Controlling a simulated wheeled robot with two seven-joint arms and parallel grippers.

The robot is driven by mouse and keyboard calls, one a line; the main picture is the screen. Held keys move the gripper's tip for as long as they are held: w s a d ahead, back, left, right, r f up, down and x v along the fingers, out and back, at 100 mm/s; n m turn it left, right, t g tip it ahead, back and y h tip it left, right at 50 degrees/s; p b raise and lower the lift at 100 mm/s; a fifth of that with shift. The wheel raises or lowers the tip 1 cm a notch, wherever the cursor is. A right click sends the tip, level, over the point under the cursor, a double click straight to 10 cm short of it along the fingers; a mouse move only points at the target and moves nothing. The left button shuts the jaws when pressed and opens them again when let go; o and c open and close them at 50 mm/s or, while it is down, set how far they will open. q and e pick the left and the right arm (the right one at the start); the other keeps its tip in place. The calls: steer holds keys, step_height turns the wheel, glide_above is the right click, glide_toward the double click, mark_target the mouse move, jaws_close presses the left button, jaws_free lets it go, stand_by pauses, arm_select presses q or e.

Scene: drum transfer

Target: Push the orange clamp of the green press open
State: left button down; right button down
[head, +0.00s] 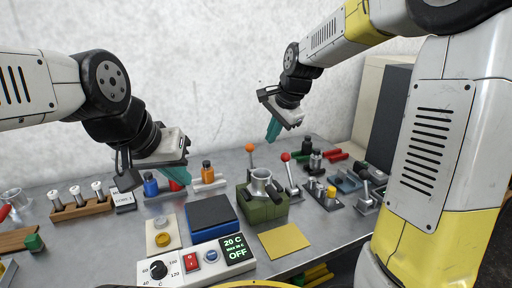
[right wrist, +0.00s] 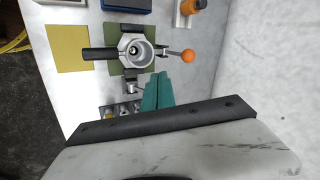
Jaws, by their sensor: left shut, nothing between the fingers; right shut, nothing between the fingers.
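The green press (head: 263,206) stands on the grey table, with a metal ring-shaped cup (head: 261,180) on top. Its orange ball knob (head: 250,147) sits on a thin upright lever behind the cup. In the right wrist view the press (right wrist: 122,70) is seen from above, the orange knob (right wrist: 187,55) pointing right and a black handle (right wrist: 98,54) left. My right gripper (head: 272,130) is shut and empty, raised to the right of the orange knob in the head view. Its teal fingers (right wrist: 158,88) appear beside the lever. My left gripper (head: 174,176) is shut and empty, over the bottles at left.
A red-knobbed lever (head: 286,157) stands close to the right of the press. A blue-black block (head: 211,215) and a heater panel (head: 197,264) lie to the left. A yellow pad (head: 284,241) lies in front. Metal parts crowd the table to the right; a wall is behind.

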steer(key=shift+f, duration=0.15)
steer(key=x, duration=1)
steer(key=shift+w+a, duration=0.15)
steer(key=shift+w+a+r, duration=0.25)
steer(key=shift+w+a, duration=0.25)
steer(key=shift+w, duration=0.25)
steer(key=shift+w+a+r, duration=0.25)
steer(key=shift+w+a, duration=0.2)
steer(key=shift+w, duration=0.3)
